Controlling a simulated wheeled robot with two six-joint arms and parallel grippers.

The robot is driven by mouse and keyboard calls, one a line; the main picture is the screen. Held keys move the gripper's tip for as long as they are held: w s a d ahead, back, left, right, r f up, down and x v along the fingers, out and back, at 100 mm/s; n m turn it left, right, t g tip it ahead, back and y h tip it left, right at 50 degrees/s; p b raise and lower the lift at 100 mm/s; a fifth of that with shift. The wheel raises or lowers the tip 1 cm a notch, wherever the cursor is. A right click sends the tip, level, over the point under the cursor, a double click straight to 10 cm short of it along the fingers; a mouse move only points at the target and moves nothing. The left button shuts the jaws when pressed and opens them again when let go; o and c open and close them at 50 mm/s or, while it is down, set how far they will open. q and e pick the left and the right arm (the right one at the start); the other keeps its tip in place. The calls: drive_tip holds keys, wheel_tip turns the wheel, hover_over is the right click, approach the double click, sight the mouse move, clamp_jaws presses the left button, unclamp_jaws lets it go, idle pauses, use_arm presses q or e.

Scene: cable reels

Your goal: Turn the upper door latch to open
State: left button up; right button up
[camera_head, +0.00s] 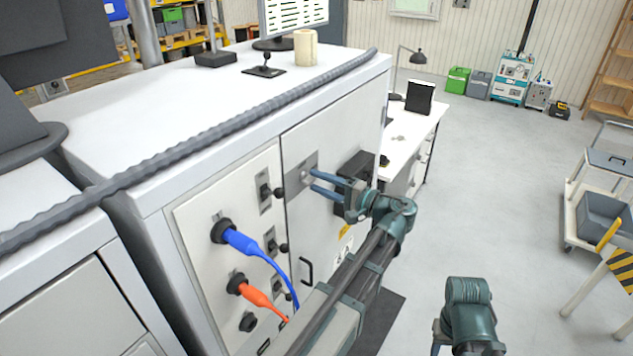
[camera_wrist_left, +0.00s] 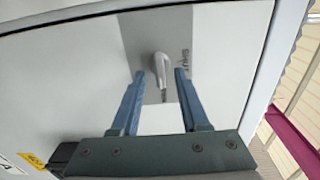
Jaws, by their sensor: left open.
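The upper door latch (camera_head: 305,174) is a small light grey handle on a grey plate, high on the cabinet door (camera_head: 325,134). In the left wrist view the latch (camera_wrist_left: 161,66) hangs roughly downward, beside lettering that seems to read "SHUT". My left gripper (camera_head: 312,180) is open, its two blue fingers pointing at the door. In the left wrist view the gripper (camera_wrist_left: 160,74) has one finger on each side of the latch; I cannot tell whether either touches it. The door looks closed.
Left of the door, a panel (camera_head: 196,212) carries black switches, a blue plug (camera_head: 240,241) and an orange plug (camera_head: 255,295) with cables. A black door handle (camera_head: 306,271) is lower down. A white desk (camera_head: 412,130) stands behind the cabinet.

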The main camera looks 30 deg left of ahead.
use_arm(q)
drive_tip(key=s+d, duration=0.1)
drive_tip(key=d, duration=1.1)
drive_tip(key=shift+d, duration=0.3)
drive_tip(key=s+a+f+g+h, duration=0.1)
drive_tip(key=s+f+h, duration=0.4)
drive_tip(key=f, duration=0.4)
drive_tip(key=s+a+f+h, duration=0.1)
drive_tip(key=s+f+h, duration=0.1)
drive_tip(key=f+h, duration=0.55)
drive_tip(key=s+d+f+m+h, duration=0.1)
drive_tip(key=s+d, duration=0.3)
drive_tip(key=d, duration=0.5)
drive_tip(key=s+d+f+m+h, duration=0.1)
drive_tip(key=s+d+f+h, duration=0.2)
drive_tip(key=d, duration=0.6)
drive_tip(key=shift+s+d+f+m+g, duration=0.25)
drive_tip(key=shift+s+f+m+g, duration=0.15)
drive_tip(key=shift+s+f, duration=0.4)
